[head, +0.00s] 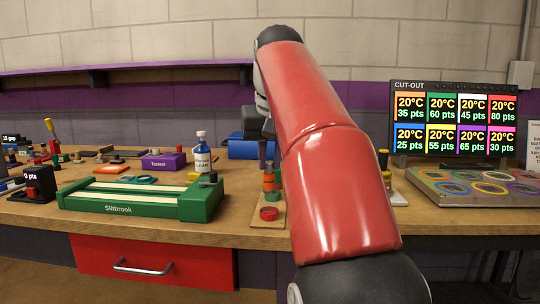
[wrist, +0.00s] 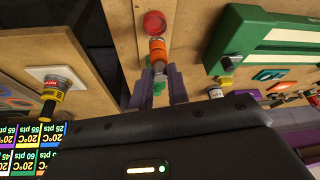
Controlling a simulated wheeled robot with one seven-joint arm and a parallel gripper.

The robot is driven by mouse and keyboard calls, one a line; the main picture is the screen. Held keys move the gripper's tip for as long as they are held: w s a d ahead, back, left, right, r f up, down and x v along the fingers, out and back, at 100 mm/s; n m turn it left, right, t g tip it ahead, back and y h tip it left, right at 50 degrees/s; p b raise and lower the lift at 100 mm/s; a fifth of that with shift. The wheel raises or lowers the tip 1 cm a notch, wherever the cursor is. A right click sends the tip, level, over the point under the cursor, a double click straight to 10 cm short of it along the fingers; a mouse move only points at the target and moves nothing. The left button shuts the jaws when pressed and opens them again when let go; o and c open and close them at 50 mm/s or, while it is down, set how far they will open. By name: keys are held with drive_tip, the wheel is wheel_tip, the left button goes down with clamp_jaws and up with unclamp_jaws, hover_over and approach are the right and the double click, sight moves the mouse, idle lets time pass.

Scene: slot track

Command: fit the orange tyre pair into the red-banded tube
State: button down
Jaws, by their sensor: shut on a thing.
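My gripper (wrist: 160,70) has its two purple fingers closed around a small upright piece with an orange part, which I take for the orange tyre pair (wrist: 157,48). Its lower end between the fingers looks grey. The red round top, likely the red-banded tube (wrist: 154,23), stands on a wooden board just beyond the orange piece, apart from it. In the head view the red tube (head: 269,213) stands at the near end of the board, and orange and green bands (head: 269,183) show behind it. There my fingers are small and partly hidden by my red arm.
The wooden board (head: 262,222) sits at the bench's front edge. A green Slitbrook track (head: 135,208) is to its left, with a white bottle (head: 202,155) and purple box (head: 163,161) behind. A grey tray of rings (head: 475,188) and a screen (head: 455,120) are at right.

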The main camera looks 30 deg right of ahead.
sight(270, 182)
drive_tip(key=shift+f+b, duration=2.2)
drive_tip(key=shift+f, duration=0.55)
drive_tip(key=c, duration=1.3)
unclamp_jaws()
drive_tip(key=p+v, duration=0.3)
drive_tip(key=v, duration=0.5)
drive_tip(key=shift+f, duration=0.1)
drive_tip(key=s+a+f+n, duration=0.1)
drive_tip(key=s+a+f, duration=0.3)
drive_tip(key=f, duration=0.6)
drive_tip(key=s+a+f+n+y, duration=0.1)
drive_tip(key=s+a+f, duration=0.3)
drive_tip(key=f, duration=0.7)
drive_tip(key=s+a+f+n+t, duration=0.1)
drive_tip(key=s+a+f, duration=0.3)
drive_tip(key=s+f, duration=0.4)
drive_tip(key=shift+a+f+n, duration=0.2)
drive_tip(key=shift+f+n, duration=0.2)
drive_tip(key=shift+f, duration=1)
